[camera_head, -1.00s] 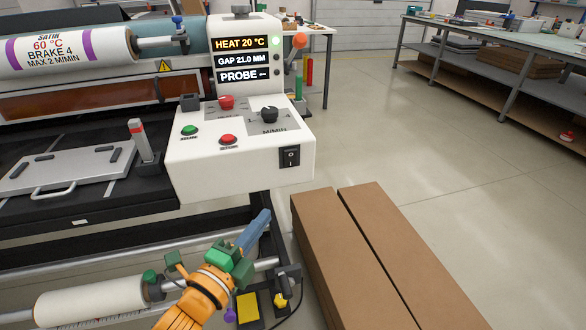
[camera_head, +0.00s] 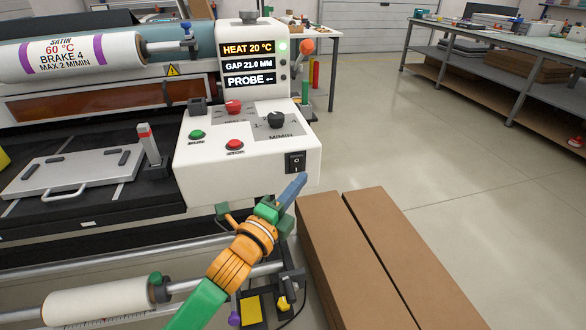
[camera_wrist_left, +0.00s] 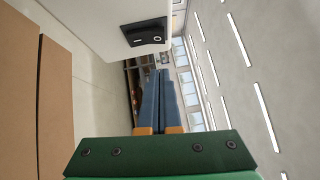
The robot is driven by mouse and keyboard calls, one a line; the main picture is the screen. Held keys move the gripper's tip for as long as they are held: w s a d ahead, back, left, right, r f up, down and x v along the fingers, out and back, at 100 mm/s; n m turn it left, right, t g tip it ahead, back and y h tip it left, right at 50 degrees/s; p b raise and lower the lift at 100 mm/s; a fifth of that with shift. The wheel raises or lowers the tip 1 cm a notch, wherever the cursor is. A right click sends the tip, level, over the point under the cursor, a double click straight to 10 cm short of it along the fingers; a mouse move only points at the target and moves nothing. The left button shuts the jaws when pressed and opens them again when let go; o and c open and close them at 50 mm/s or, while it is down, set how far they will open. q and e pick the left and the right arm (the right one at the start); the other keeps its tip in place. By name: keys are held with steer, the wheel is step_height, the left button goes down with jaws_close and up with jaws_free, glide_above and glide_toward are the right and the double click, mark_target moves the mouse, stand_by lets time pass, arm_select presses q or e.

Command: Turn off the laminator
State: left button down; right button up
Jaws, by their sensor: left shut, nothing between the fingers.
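The laminator's white control box (camera_head: 250,165) stands left of centre in the head view. A black rocker switch (camera_head: 295,161) with white marks is on its front face at the lower right; it also shows in the left wrist view (camera_wrist_left: 145,32). My left gripper (camera_head: 303,177) is shut and empty, its blue fingers pointing up just below and slightly right of the switch. In the wrist view the fingertips (camera_wrist_left: 160,73) appear beside the switch, with a gap in the picture. I cannot tell which way the rocker is tilted. The right gripper is not in view.
The display (camera_head: 249,64) reads heat 20 °C, gap 21.0 mm and probe. A green button (camera_head: 197,134), red button (camera_head: 234,145) and black knob (camera_head: 275,119) sit on top of the box. Long brown cartons (camera_head: 345,260) stand right of my arm. Open floor lies beyond.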

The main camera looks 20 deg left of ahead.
mark_target(303, 159)
arm_select(q)
steer(key=shift+w+a+r, duration=0.1)
steer(key=shift+w+a, duration=0.45)
steer(key=shift+w, duration=0.3)
steer(key=shift+w+a+r, duration=0.1)
steer(key=shift+w+a, duration=0.45)
steer(key=shift+w, duration=0.25)
steer(key=shift+r, duration=0.1)
